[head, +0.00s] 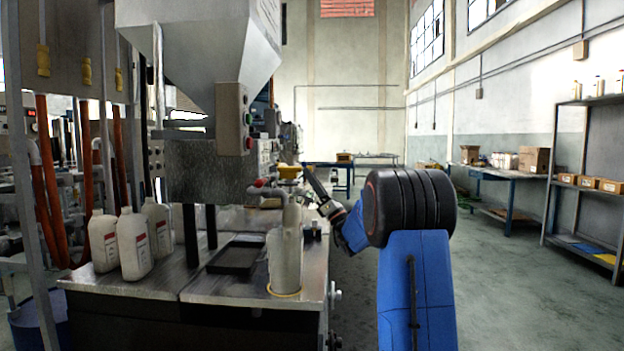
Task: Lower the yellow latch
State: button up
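A small yellow part (290,172), which looks like the yellow latch, sits at the top of the filling outlet. It is above the neck of a grey-white jug (285,258) that stands upright on the metal bench. My gripper (312,178) is just right of the yellow part, reaching toward it from my blue arm. It is small and dark here, so I cannot tell whether it touches the yellow part or whether its fingers are open. A red knob (259,183) is left of the yellow part.
White bottles (135,243) stand on the left of the bench, and a black tray (237,257) lies left of the jug. The filling machine (210,170) rises behind the tray. The floor (530,290) at right is clear up to a shelf rack (598,102).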

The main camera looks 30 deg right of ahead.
jog(key=v, duration=1.7)
jog(key=shift+s+d, duration=0.1)
